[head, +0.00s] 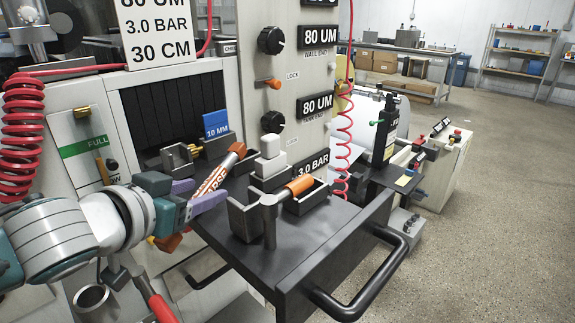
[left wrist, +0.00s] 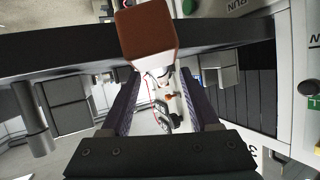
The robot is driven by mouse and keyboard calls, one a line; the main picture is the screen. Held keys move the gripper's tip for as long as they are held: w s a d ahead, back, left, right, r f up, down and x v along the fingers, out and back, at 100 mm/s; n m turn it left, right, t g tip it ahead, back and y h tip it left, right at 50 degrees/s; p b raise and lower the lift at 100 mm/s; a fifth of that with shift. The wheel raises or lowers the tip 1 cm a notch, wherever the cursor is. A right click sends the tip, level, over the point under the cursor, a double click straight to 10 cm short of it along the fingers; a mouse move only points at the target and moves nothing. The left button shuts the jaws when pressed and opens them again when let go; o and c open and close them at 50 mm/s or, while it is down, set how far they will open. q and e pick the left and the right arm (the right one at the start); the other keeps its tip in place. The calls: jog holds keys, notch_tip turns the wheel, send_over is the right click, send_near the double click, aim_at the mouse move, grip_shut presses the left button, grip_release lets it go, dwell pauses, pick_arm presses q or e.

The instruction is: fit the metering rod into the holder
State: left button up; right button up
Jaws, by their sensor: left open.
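A grey bar with an orange sleeve (head: 299,186) lies across dark open-topped brackets (head: 243,220) on the black shelf. It looks like the metering rod, but I cannot be sure; the brackets may be the holder. A grey post stands under its near end. My left gripper (head: 212,197) has purple fingers and is open, left of the brackets. An orange-and-white labelled stick (head: 214,176) slants up just beyond the fingers; I cannot tell if they touch it. In the left wrist view, the left gripper (left wrist: 160,105) is open, with a brown-orange block (left wrist: 148,32) near the fingertips. My right gripper is not in view.
The black shelf (head: 335,235) has a front handle (head: 365,285). A pale block (head: 270,147) stands behind the brackets. A blue 10 MM sign (head: 215,124) is at the back. The knob panel (head: 275,90) rises behind. Red coiled hoses hang at both sides.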

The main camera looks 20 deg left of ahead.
pick_arm(q)
jog(key=shift+w, duration=0.1)
grip_shut()
dwell(0.4)
dwell(0.3)
